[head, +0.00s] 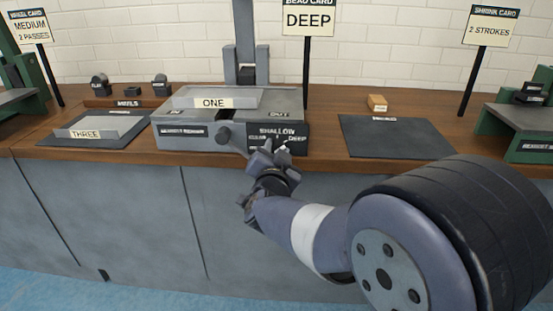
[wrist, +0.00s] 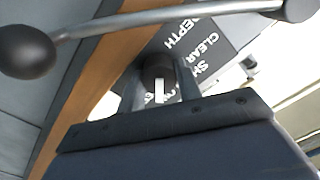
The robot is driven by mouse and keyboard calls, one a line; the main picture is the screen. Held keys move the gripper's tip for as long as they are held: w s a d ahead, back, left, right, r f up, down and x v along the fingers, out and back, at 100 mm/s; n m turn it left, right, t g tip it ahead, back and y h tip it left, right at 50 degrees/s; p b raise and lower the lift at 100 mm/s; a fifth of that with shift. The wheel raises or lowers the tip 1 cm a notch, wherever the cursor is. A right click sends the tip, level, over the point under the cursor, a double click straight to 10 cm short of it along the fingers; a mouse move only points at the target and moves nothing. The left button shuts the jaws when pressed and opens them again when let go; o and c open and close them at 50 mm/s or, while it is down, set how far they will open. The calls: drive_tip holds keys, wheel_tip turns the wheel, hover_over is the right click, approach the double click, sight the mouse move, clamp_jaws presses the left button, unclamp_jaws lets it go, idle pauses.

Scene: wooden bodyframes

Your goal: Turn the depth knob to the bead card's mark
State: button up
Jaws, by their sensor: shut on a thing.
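The bead card (head: 308,20) stands on a post behind the machine and reads DEEP. The black depth plate (head: 293,131) on the machine's front right shows SHALLOW at the top, a partly covered CLEAR at left and DEEP at right. My gripper (head: 268,155) is at this plate and hides the depth knob in the head view. In the wrist view my gripper (wrist: 159,88) is shut on the dark depth knob (wrist: 158,66), one finger on each side. A white mark shows between the fingers; which word it points to I cannot tell.
The grey machine (head: 177,139) carries a tray marked ONE. A crank (wrist: 165,21) with dark round ends crosses close above the gripper in the wrist view. A tray marked THREE (head: 85,134) lies left. A dark mat (head: 395,138) at right is bare.

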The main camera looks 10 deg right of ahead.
drive_tip(key=shift+m+b, duration=0.55)
drive_tip(key=shift+m, duration=0.55)
drive_tip(key=o, duration=1)
